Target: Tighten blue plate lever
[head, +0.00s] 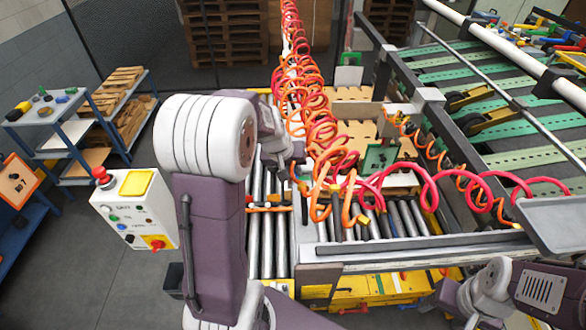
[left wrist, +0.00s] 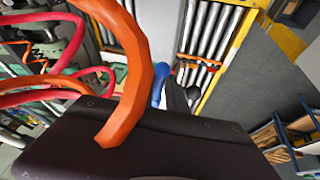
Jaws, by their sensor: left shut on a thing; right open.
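A blue lever handle (left wrist: 161,84) shows in the left wrist view, just beyond the dark gripper body. My left gripper (left wrist: 171,94) is shut on it; dark finger parts show right beside the blue. An orange coiled hose (left wrist: 136,62) crosses close in front of the camera and hides part of the gripper. In the head view my left wrist (head: 286,146) reaches over the roller conveyor, and coiled hoses hide the fingertips and the lever. My right arm shows at the lower right of the head view, but its gripper cannot be made out.
Red and orange coiled hoses (head: 322,130) hang over the work area, close to my left wrist. Rollers (head: 267,245) run below. A control box (head: 133,208) stands at the left, and a grey tray (head: 552,222) is at the right.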

